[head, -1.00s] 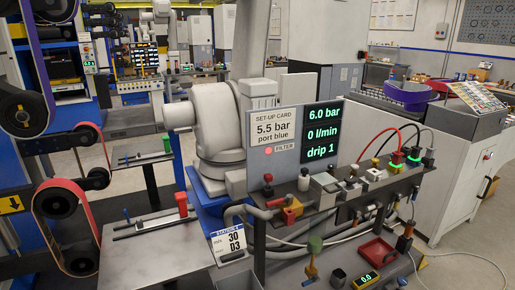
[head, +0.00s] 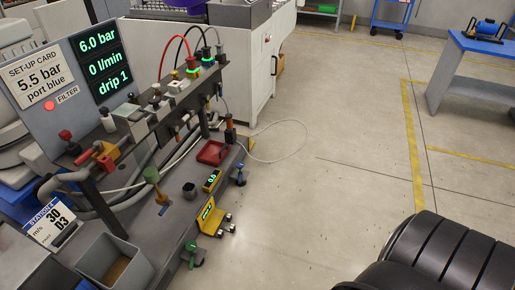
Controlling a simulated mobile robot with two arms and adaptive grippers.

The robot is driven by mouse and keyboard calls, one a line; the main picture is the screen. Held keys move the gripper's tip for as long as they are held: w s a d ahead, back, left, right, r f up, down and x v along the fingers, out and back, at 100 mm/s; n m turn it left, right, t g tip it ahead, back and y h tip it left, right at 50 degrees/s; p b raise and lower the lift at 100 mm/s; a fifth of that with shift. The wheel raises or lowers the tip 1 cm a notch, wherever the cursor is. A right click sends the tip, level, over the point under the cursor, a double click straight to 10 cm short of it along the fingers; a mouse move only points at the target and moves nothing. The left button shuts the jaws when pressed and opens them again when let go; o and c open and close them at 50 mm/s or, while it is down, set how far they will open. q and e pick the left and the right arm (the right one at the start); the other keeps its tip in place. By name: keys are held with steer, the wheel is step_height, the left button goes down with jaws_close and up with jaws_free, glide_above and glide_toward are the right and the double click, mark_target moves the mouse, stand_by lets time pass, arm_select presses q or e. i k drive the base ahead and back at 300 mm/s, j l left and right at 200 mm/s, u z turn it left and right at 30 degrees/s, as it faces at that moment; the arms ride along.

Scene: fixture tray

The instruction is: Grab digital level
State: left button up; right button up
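A small yellow-and-black device with a lit green digital readout (head: 212,181) lies on the grey bench shelf, near its right edge. A second yellow piece (head: 207,213) with a dark, green-lit face stands tilted nearer the front edge. I cannot tell for sure which of the two is the digital level. Neither of my grippers shows in the head view, and nothing is touching either yellow piece.
A grey bin (head: 112,262) is at the front left. Hoses hang behind. Open floor (head: 320,200) lies to the right.

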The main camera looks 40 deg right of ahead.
mark_target(211, 180)
steer(key=z, duration=0.8)
steer(key=i+z, duration=0.2)
steer(key=i, duration=0.6)
steer(key=l, duration=0.05)
